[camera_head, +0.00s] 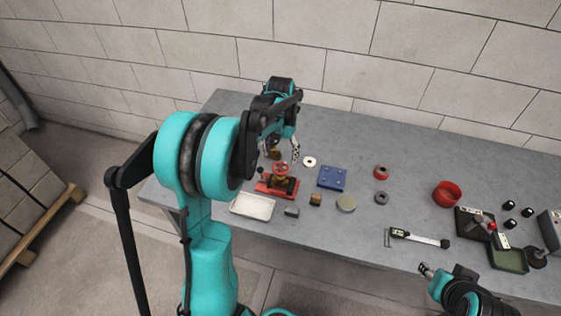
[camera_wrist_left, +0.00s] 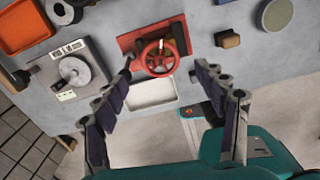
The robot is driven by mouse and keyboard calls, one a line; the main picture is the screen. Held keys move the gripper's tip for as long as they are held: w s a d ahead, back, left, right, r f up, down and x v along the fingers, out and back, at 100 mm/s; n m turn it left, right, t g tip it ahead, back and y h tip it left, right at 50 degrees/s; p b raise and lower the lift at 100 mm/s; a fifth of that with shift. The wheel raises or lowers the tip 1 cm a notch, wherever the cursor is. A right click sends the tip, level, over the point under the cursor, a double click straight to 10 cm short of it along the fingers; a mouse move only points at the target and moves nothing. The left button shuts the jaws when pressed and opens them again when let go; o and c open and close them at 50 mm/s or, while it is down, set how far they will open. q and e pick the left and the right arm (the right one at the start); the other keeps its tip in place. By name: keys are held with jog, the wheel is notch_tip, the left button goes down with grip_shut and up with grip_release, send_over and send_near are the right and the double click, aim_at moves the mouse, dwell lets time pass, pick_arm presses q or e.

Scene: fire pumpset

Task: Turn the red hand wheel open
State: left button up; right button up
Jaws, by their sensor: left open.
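The red hand wheel (camera_head: 280,168) sits on a small valve on a red base plate (camera_head: 265,188) on the grey bench. In the left wrist view the hand wheel (camera_wrist_left: 146,65) shows near the top middle, its spokes visible. My left gripper (camera_head: 283,150) is above and just behind the wheel in the head view. In the left wrist view my left gripper (camera_wrist_left: 163,73) has its fingers spread wide, one on each side of the wheel, with nothing between them. Contact is not visible. My right gripper (camera_head: 427,269) is at the bench's front edge, far right, its jaws unclear.
A white tray (camera_head: 253,206) lies in front of the red base. A blue block (camera_head: 332,178), a white ring (camera_head: 309,162) and small blocks lie to its right. A red ring (camera_head: 447,194), a caliper-like tool (camera_head: 418,238) and a green tray (camera_head: 508,260) are farther right.

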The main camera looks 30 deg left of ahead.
pick_arm(q)
notch_tip(320, 180, up, 7)
dwell(0.3)
